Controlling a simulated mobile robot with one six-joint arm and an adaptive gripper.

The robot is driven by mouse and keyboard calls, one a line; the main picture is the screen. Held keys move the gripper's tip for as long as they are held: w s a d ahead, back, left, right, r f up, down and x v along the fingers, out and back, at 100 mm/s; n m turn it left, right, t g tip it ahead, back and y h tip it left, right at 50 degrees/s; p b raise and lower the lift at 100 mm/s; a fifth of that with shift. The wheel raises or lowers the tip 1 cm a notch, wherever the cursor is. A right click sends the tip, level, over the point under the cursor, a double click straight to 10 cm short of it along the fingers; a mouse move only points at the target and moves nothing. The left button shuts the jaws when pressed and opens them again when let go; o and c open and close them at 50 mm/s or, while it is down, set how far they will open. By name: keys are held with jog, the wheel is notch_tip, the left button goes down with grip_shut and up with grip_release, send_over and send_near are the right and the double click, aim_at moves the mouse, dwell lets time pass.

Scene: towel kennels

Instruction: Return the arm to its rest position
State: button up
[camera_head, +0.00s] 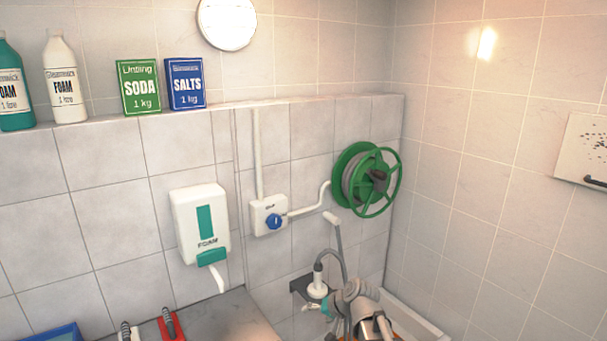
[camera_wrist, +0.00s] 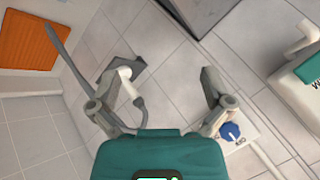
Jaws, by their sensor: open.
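My gripper (camera_wrist: 160,84) is open and empty in the wrist view, its two grey fingers spread wide on a teal body. Tiled wall shows between the fingers. In the head view, part of my arm shows at the bottom, right of centre, with the teal gripper (camera_head: 326,308) small and partly hidden there. It appears close to a black wall bracket (camera_head: 301,288) that holds a white-and-grey spray nozzle (camera_head: 317,288). The bracket (camera_wrist: 133,68) is beyond the left finger in the wrist view. I cannot tell the exact gap.
A foam dispenser (camera_head: 201,222), a valve box with blue knob (camera_head: 273,221) and a green hose reel (camera_head: 367,180) are on the wall. Bottles and boxes stand on the ledge above. An orange panel (camera_wrist: 28,42) shows in the wrist view.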

jog(key=s+d+f+g+h, duration=0.2)
jog(key=s+d+h, duration=0.1)
jog(key=s+d, duration=0.3)
jog(key=s+d+f+g+h, duration=0.2)
jog(key=s+d+h, duration=0.1)
jog(key=s+d, duration=0.4)
jog(key=shift+s+d+f+n+g+h, duration=0.15)
jog(key=shift+s+f+n+g+h, duration=0.15)
jog(key=shift+s+n+g, duration=0.1)
